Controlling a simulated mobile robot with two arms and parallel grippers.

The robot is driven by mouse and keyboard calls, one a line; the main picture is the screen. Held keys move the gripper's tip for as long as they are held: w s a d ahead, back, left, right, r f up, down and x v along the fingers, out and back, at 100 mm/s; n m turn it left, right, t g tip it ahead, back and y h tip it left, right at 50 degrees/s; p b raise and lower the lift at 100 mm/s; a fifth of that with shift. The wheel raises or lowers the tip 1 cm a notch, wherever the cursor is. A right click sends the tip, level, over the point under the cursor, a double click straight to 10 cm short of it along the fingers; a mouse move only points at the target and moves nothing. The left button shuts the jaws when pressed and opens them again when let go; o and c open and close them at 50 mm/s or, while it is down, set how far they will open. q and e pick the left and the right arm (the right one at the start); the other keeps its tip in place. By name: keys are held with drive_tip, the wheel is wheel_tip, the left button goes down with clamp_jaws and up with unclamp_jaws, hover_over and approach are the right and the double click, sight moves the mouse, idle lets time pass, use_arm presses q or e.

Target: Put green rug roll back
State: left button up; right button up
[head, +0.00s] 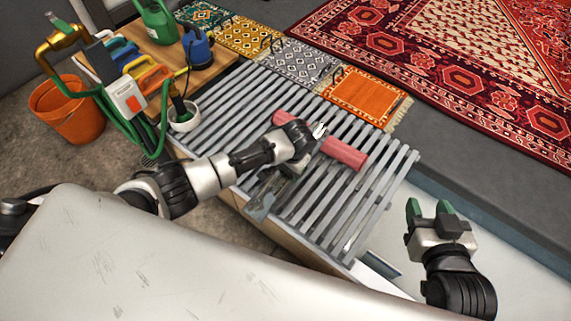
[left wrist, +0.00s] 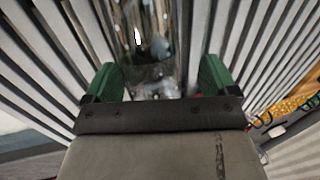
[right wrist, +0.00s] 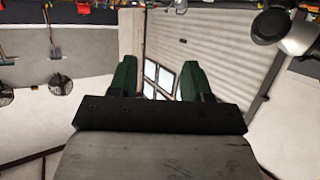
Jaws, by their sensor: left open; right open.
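No green rug roll is recognisable in any view. A pinkish-red roll (head: 343,153) lies across the slatted grey rack (head: 372,205), partly behind my left wrist. My left gripper (head: 268,194) hangs low over the rack, in front of the red roll; its fingertips are hard to make out in the head view. In the left wrist view its green fingers (left wrist: 160,80) are apart, with a shiny, glassy-looking thing (left wrist: 150,45) beyond and between them; I cannot tell what it is. My right gripper (head: 430,208) is open and empty, right of the rack.
Small patterned rugs (head: 300,63) and an orange rug (head: 366,97) lie along the rack's far edge. A large red rug (head: 455,60) covers the floor behind. Bottles, tools and a blue sprayer (head: 198,48) crowd the wooden table; an orange bucket (head: 68,112) stands left.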

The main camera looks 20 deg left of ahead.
use_arm(q)
drive_tip(key=shift+r, duration=0.4)
drive_tip(key=p+v, duration=0.3)
drive_tip(key=v, duration=0.3)
drive_tip(key=shift+d+r, duration=0.15)
drive_tip(key=shift+r, duration=0.15)
drive_tip(key=p+v, duration=0.2)
drive_tip(key=v, duration=0.3)
use_arm(e)
drive_tip(key=s+d+f+g+h, duration=0.1)
drive_tip(key=s+d+f+g, duration=0.1)
drive_tip(key=s+g, duration=0.3)
drive_tip(key=s+d+f+g+h, duration=0.1)
drive_tip(key=s+d+f+g, duration=0.1)
drive_tip(key=s+g, duration=0.3)
drive_tip(key=shift+s+d+f+m+h, duration=0.2)
drive_tip(key=shift+s+f+m+h, duration=0.15)
drive_tip(key=shift+s, duration=0.45)
use_arm(q)
drive_tip(key=shift+s+f, duration=0.1)
use_arm(e)
drive_tip(key=shift+f, duration=0.1)
